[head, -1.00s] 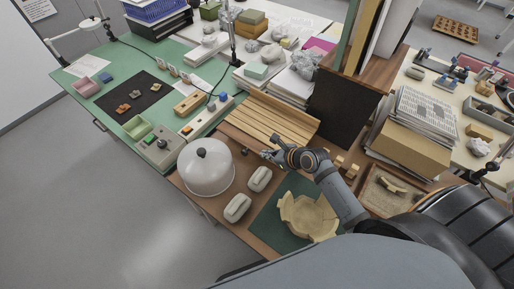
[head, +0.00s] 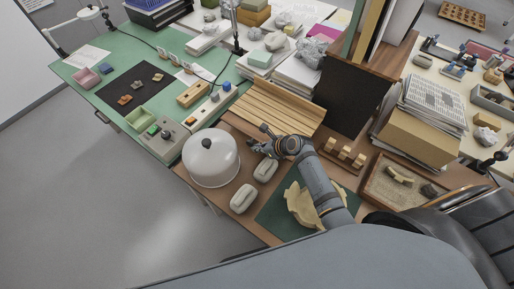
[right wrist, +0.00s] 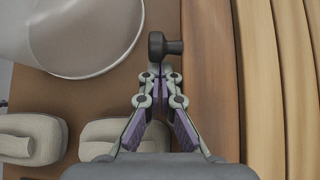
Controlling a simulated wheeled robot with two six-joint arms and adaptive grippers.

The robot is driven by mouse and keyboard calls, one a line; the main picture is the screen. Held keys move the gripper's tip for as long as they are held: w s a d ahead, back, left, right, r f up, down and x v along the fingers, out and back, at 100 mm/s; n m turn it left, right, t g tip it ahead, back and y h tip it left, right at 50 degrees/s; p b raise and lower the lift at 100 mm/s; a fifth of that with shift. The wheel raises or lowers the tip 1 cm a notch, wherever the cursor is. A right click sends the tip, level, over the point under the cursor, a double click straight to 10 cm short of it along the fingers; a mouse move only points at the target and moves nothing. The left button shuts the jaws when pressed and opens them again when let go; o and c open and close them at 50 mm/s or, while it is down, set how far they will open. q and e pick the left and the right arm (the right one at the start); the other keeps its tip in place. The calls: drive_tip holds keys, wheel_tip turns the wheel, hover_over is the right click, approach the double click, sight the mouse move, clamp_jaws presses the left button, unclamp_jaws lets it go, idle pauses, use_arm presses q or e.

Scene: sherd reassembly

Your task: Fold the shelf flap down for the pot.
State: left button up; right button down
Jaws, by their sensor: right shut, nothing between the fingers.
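A slatted light-wood panel (head: 278,107) with a brown front strip lies behind my right gripper (head: 257,146). A dark panel (head: 350,96) stands upright to its right. I cannot tell for sure which is the shelf flap. In the right wrist view, a dark knob (right wrist: 165,46) with a short stem pointing at the brown strip (right wrist: 211,90) is just beyond the fingertips. My right gripper (right wrist: 162,76) is shut and empty; contact with the knob is unclear. The pale broken pot (head: 302,205) sits on a green mat (head: 274,213), partly hidden by my right arm. My left gripper is not in view.
A translucent dome with a black knob (head: 210,160) stands left of my right gripper. Two pale oblong blocks (head: 243,198) lie in front of it. A wooden block rack (head: 342,154) and a sand tray (head: 408,185) are at the right.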

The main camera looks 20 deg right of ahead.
drive_tip(key=shift+w+a+f, duration=0.1)
drive_tip(key=shift+a, duration=0.05)
wheel_tip(320, 180, up, 2)
drive_tip(key=y+p, duration=0.1)
drive_tip(key=p, duration=0.4)
drive_tip(key=shift+m+g, duration=0.4)
drive_tip(key=shift+r+m+y+p, duration=0.2)
drive_tip(key=shift+m+y+p, duration=0.1)
drive_tip(key=shift+y+p, duration=0.25)
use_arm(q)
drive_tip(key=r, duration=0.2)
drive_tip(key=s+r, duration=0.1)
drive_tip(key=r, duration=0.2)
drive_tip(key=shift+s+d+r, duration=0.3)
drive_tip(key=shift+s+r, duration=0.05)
use_arm(e)
drive_tip(key=shift+f+g, duration=0.15)
drive_tip(key=shift+g, duration=0.15)
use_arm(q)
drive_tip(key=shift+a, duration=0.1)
